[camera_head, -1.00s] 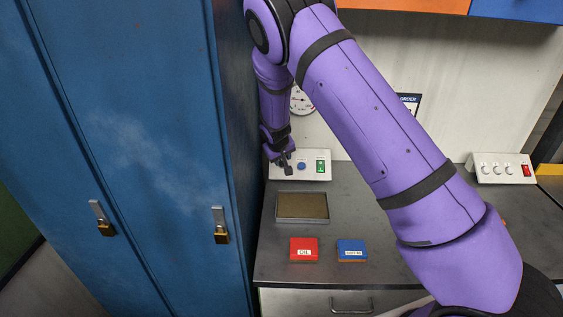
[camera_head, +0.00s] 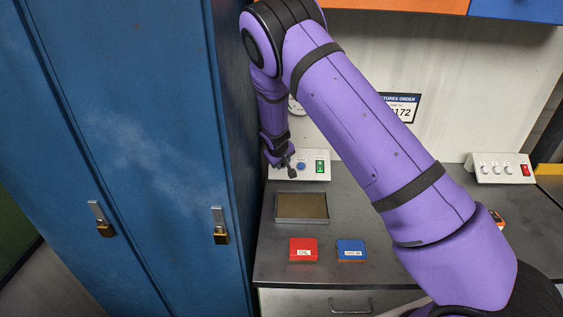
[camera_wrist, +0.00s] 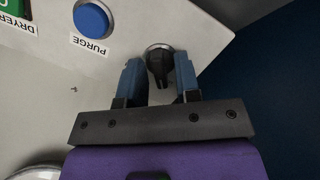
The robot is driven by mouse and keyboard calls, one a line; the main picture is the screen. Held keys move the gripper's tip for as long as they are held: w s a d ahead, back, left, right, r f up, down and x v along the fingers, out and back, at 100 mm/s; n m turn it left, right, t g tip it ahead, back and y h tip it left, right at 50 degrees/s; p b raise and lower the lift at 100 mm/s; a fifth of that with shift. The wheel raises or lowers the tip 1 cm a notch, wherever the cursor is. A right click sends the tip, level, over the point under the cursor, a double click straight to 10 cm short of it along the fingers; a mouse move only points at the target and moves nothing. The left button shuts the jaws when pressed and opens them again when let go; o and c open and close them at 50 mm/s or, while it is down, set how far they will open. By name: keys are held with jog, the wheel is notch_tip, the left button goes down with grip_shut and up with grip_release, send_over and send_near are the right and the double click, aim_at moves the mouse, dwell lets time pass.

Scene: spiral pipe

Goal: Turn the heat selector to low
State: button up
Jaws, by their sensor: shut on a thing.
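The heat selector looks to be the black knob (camera_wrist: 159,66) on a silver collar in the wrist view, at the panel's end beside the blue PURGE button. My gripper (camera_wrist: 160,72) has one blue finger on each side of this knob and is shut on it. The knob's pointer end faces toward my wrist in that view. In the head view my gripper (camera_head: 285,170) is at the left end of the grey control panel (camera_head: 312,173), next to the blue cabinet. There the knob is hidden behind my gripper, and no heat markings are readable.
A tall blue cabinet (camera_head: 130,130) stands close on the left. On the counter lie a shallow tray (camera_head: 302,220), a red box (camera_head: 303,249) and a blue box (camera_head: 351,250). The counter between is clear.

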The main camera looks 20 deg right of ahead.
jog(key=shift+n, duration=0.7)
jog(key=o, duration=0.6)
jog(key=shift+c, duration=0.2)
jog(key=shift+r, duration=0.1)
jog(key=v, duration=1)
jog(key=shift+s+a+r, duration=0.2)
jog(key=shift+s, duration=0.05)
